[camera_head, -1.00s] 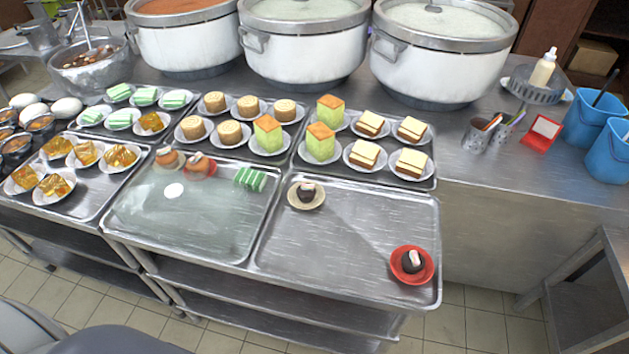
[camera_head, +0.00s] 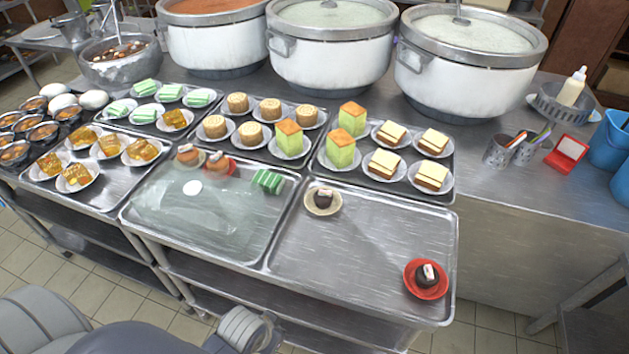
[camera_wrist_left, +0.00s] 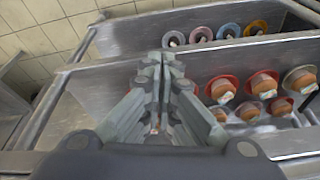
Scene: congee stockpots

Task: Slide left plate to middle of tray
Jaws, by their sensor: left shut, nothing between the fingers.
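In the head view, a bare metal tray (camera_head: 360,265) at the front right holds two plates apart. The beige plate (camera_head: 311,208) with a dark round sweet (camera_head: 323,197) sits near its back left corner. The red plate (camera_head: 413,290) with a similar dark sweet (camera_head: 428,273) sits near its front right corner. The tray's middle is bare. My left gripper (camera_wrist_left: 167,57) shows in the left wrist view with its fingers together and empty. Its fingertips are not clear in the head view, where my arm comes in low at the left. My right gripper is not in view.
A second tray (camera_head: 200,225) to the left holds small plates and green sweets along its back. Trays of cakes (camera_head: 352,118) and large pots (camera_head: 330,50) stand behind. In the wrist view, several coloured plates (camera_wrist_left: 222,90) with brown items lie near metal rails.

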